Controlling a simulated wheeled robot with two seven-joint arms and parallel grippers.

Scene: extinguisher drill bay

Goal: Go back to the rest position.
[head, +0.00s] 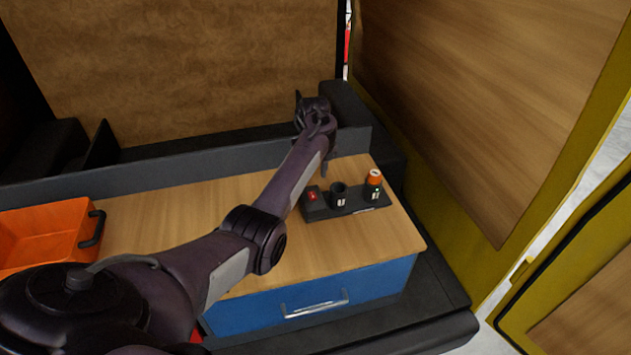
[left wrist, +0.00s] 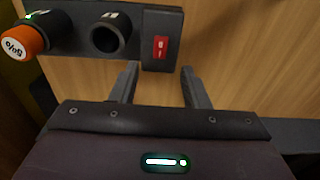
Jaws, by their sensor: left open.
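My left arm reaches from the lower left across the wooden bench top in the head view. Its gripper (head: 328,160) hangs over the back of the bench, partly hidden by the wrist. In the left wrist view the left gripper (left wrist: 158,75) is open, with its two fingers apart and nothing between them. The fingertips lie close to a dark panel with a red switch (left wrist: 161,48); I cannot tell if they touch it. My right gripper is not in view.
The dark panel (head: 357,211) holds an empty round socket (head: 339,195) and an orange-capped piece (head: 374,181). An orange bin (head: 40,232) stands at the left. A blue drawer (head: 255,312) with a metal handle is under the bench top. Yellow-framed wooden panels (head: 480,90) stand at the right.

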